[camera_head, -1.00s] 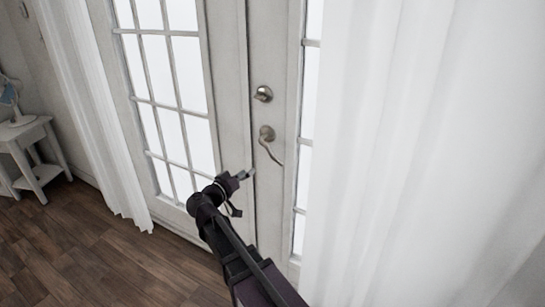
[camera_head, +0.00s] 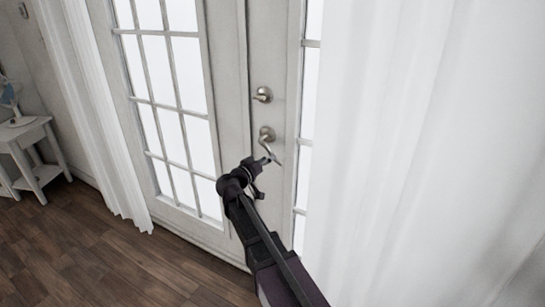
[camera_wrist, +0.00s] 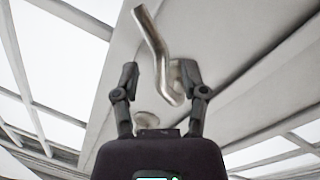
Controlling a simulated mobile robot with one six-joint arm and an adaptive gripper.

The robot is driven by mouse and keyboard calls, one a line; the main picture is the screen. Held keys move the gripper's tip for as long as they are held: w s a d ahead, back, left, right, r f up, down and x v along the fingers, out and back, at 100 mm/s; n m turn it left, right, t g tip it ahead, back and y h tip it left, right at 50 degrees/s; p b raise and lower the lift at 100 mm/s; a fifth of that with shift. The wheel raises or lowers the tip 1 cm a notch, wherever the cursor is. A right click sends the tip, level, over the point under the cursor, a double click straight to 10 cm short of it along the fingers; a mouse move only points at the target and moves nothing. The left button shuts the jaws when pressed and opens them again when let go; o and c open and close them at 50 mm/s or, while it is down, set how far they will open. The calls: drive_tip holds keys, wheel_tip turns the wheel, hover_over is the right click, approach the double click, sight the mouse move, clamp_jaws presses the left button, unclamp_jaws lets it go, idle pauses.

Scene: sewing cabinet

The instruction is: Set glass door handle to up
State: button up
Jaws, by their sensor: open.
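The glass door handle (camera_head: 266,136) is a curved silver lever on a round rose on the white door. In the head view it slopes down and to the right, and its lower end is close to my gripper (camera_head: 264,162). In the wrist view the handle (camera_wrist: 153,45) runs between and beyond the two fingertips of my gripper (camera_wrist: 158,78). The jaws are open, with one finger on each side of it. Whether a finger touches the handle cannot be told.
A silver deadbolt (camera_head: 262,95) sits above the handle. White curtains hang at the right (camera_head: 420,150) and left (camera_head: 95,120) of the doors. A small white table (camera_head: 30,135) with a fan stands far left. The wooden floor (camera_head: 90,255) is clear at lower left.

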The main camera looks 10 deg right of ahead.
drive_tip(key=shift+x, duration=1.45)
